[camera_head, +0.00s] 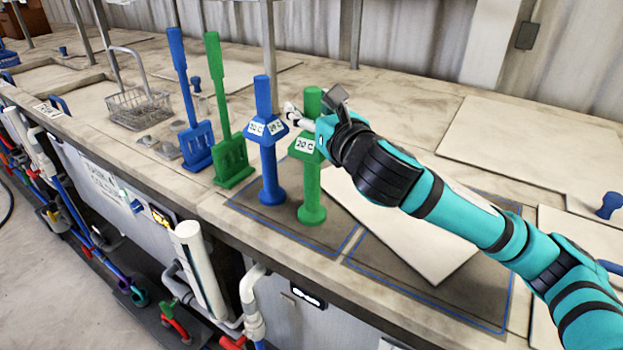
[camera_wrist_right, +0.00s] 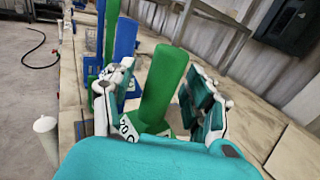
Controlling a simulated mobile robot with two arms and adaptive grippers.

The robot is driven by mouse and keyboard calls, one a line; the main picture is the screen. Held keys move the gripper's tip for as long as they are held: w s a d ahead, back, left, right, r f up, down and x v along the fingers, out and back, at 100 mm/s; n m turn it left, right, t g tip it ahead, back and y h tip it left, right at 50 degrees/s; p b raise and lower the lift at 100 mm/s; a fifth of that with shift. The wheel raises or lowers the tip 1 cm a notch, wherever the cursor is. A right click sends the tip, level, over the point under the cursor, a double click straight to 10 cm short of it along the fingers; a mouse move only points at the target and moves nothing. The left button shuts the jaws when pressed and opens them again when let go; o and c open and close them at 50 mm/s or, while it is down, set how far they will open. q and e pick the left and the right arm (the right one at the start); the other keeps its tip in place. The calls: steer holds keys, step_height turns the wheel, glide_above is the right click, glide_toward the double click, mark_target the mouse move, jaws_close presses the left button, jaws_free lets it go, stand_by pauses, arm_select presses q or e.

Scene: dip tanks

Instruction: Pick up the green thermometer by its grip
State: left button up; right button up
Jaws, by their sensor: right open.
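The green thermometer (camera_head: 311,192) stands upright on the bench, with a "20 C" label on its wider head and a plain green grip on top. My right gripper (camera_head: 317,108) is at the height of that grip, with one finger on each side of it. In the right wrist view the green grip (camera_wrist_right: 164,82) rises between the two spread fingers of the gripper (camera_wrist_right: 162,88), with a visible gap on the right side. The gripper is open. The thermometer's lower part is hidden there by my gripper body. My left gripper is not in view.
A similar blue thermometer (camera_head: 270,172) stands close on the left. Beyond it stand a green paddle (camera_head: 232,155) and a blue paddle (camera_head: 197,145). A wire basket (camera_head: 138,104) is farther left. A flat pale lid (camera_head: 405,235) lies on the right, under my right arm.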

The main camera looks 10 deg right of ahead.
steer(key=shift+s+d, duration=0.1)
steer(key=shift+s, duration=0.05)
steer(key=shift+c, duration=0.9)
jaws_close()
steer(key=shift+r, duration=0.1)
